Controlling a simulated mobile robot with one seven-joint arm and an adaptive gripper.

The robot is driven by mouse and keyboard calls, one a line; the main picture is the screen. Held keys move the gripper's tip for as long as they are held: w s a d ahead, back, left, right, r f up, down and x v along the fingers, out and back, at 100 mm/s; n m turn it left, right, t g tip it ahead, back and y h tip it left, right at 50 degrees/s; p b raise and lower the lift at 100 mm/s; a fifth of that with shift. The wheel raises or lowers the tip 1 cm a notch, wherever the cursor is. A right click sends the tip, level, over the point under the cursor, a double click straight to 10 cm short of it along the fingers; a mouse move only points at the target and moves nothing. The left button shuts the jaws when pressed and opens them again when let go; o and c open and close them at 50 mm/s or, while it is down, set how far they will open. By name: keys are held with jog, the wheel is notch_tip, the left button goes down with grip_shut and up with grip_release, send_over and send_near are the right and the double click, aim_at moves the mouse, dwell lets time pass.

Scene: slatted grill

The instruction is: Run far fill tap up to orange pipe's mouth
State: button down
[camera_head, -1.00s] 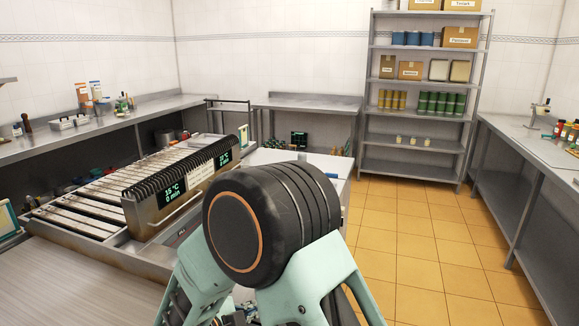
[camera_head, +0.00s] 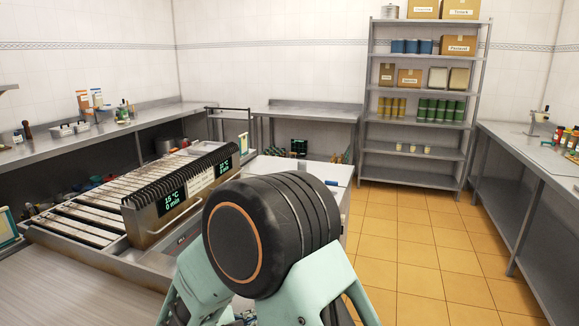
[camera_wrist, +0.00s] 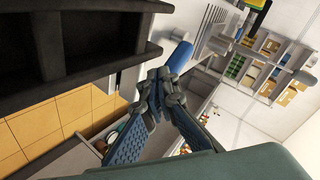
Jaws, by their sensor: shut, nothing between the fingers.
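The slatted grill (camera_head: 95,205) stands at left in the head view, with a dark-finned control box (camera_head: 185,190) whose green displays read 15 °C and 0 min. I cannot make out the far fill tap or the orange pipe's mouth in either view; my own arm covers the area right of the grill. My gripper (camera_wrist: 178,62) shows in the wrist view as dark grey linkages with blue parts. It is shut and empty. I cannot tell whether it touches anything.
A steel counter (camera_head: 75,138) runs along the left wall, and another bench (camera_head: 545,155) along the right. A shelf rack (camera_head: 420,135) with boxes and cans stands at the back. The tiled floor (camera_head: 420,240) between the grill and right bench is clear.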

jog(key=shift+d, duration=0.15)
jog(key=shift+w+d, duration=0.1)
jog(key=shift+d, duration=0.7)
jog(key=shift+w+d, duration=0.15)
jog(key=shift+d, duration=0.35)
jog(key=shift+s+a, duration=0.3)
jog(key=shift+a, duration=0.3)
jog(key=shift+s+a, duration=0.25)
jog(key=shift+a, duration=0.35)
jog(key=shift+r, duration=0.1)
